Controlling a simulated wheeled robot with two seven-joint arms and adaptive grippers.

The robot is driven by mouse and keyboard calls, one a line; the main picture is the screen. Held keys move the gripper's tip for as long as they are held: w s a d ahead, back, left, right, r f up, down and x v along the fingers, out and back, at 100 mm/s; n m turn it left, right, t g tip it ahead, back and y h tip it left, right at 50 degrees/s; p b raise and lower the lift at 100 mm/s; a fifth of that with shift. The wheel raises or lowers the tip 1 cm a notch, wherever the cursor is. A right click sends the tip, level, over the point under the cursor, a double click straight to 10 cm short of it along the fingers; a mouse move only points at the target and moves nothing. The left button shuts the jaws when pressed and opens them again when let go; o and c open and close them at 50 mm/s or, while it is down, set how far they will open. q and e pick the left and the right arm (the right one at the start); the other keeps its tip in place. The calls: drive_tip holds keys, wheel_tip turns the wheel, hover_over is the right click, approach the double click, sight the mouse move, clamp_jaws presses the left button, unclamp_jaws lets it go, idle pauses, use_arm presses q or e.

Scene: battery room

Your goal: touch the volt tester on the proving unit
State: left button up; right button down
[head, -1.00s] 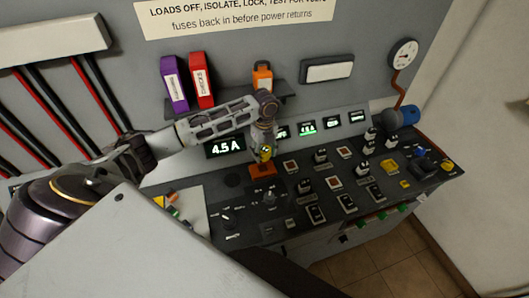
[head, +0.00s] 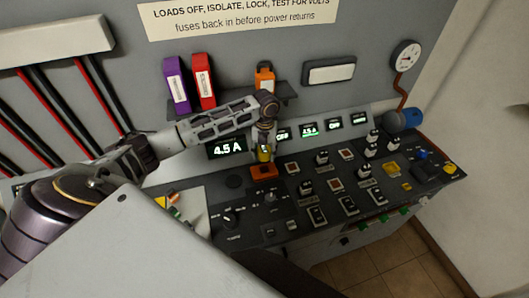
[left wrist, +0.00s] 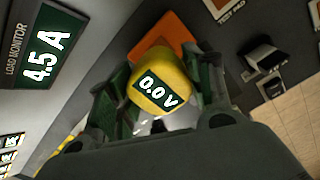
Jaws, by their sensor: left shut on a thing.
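My left gripper (head: 264,148) is shut on the yellow volt tester (head: 264,156), which it holds pointing down over the orange proving unit (head: 264,172). The proving unit lies on the dark control desk. In the left wrist view the tester (left wrist: 161,84) sits between the green-padded fingers, and its display reads 0.0 V. The orange proving unit (left wrist: 168,38) shows behind it there. The tester's lower tip is hidden, and I cannot tell whether it touches the unit. My right gripper is not in view.
The control desk (head: 290,222) carries several switches and knobs. A load monitor (head: 227,147) reads 4.5 A behind the gripper. A shelf behind holds purple (head: 177,84) and red (head: 203,82) binders and an orange item (head: 264,78). A gauge (head: 406,56) is at the right.

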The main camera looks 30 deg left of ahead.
use_arm(q)
drive_tip(key=shift+f, duration=0.1)
idle(0.5)
drive_tip(key=shift+f, duration=2.8)
drive_tip(key=shift+f, duration=0.55)
drive_tip(key=shift+f, duration=0.15)
idle(1.8)
drive_tip(key=shift+r, duration=3.6)
